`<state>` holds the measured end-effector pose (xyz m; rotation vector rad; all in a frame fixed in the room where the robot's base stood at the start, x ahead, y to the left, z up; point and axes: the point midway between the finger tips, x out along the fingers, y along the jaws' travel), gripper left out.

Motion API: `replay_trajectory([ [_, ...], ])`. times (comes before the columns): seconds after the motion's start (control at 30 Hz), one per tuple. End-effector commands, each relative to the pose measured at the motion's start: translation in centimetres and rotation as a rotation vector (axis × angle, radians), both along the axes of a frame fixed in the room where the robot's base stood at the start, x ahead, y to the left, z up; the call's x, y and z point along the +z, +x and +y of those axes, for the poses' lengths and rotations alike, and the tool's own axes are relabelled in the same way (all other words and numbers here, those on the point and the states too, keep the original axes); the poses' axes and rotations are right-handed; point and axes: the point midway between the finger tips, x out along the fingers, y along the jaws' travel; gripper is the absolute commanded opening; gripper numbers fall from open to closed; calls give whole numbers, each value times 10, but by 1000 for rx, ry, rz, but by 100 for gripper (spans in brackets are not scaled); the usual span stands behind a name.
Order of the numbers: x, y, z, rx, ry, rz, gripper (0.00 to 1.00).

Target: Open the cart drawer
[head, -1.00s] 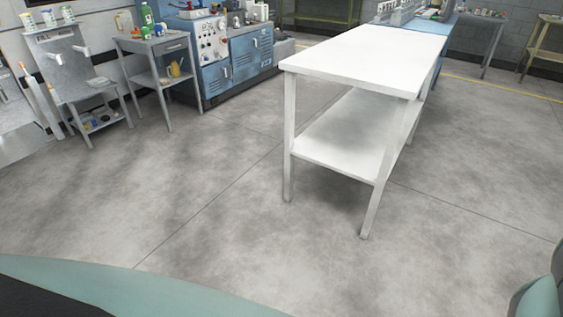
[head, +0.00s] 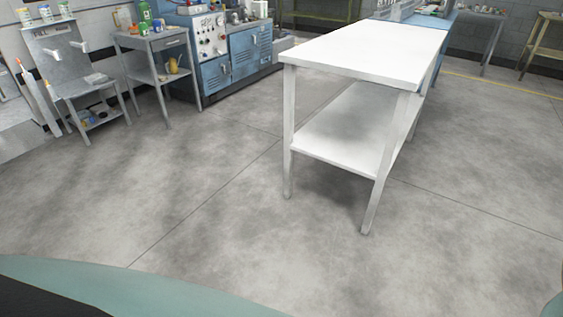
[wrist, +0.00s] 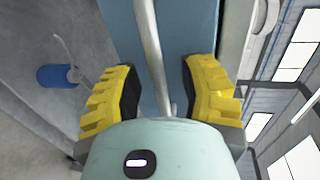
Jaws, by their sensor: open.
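A small grey metal cart (head: 122,43) stands at the upper left in the head view, against the wall side. Its drawer (head: 165,48) is just under the top and looks closed, with a small dark handle on its front. Bottles stand on the cart's top and a yellow jug (head: 174,66) is on its lower shelf. My gripper (wrist: 160,78) shows in the wrist view with two yellow, dark-padded fingers spread apart. A grey bar and a blue panel (wrist: 187,25) show beyond and between the fingers; I cannot tell whether anything touches. The cart drawer is not recognizable in the wrist view.
A white two-level table (head: 365,55) stands right of centre. A blue machine cabinet (head: 250,50) is right of the cart, and a grey stand (head: 70,75) is left of it. The concrete floor before the cart is clear. A blue cylinder (wrist: 58,77) shows in the wrist view.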

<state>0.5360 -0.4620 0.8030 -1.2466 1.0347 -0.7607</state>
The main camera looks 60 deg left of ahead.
Motion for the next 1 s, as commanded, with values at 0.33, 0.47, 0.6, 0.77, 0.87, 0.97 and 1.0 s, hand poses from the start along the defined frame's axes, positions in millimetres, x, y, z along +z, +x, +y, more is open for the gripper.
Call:
replay_trajectory([
  [0.33, 0, 2, 1, 5, 0, 1, 23],
  [0.47, 0, 2, 1, 4, 0, 1, 9],
  [0.6, 0, 2, 1, 4, 0, 1, 0],
  [0.77, 0, 1, 1, 3, 0, 0, 0],
  [0.87, 0, 1, 1, 3, 0, 0, 0],
  [0.97, 0, 1, 1, 3, 0, 0, 0],
  [1.0, 0, 1, 1, 3, 0, 0, 0],
])
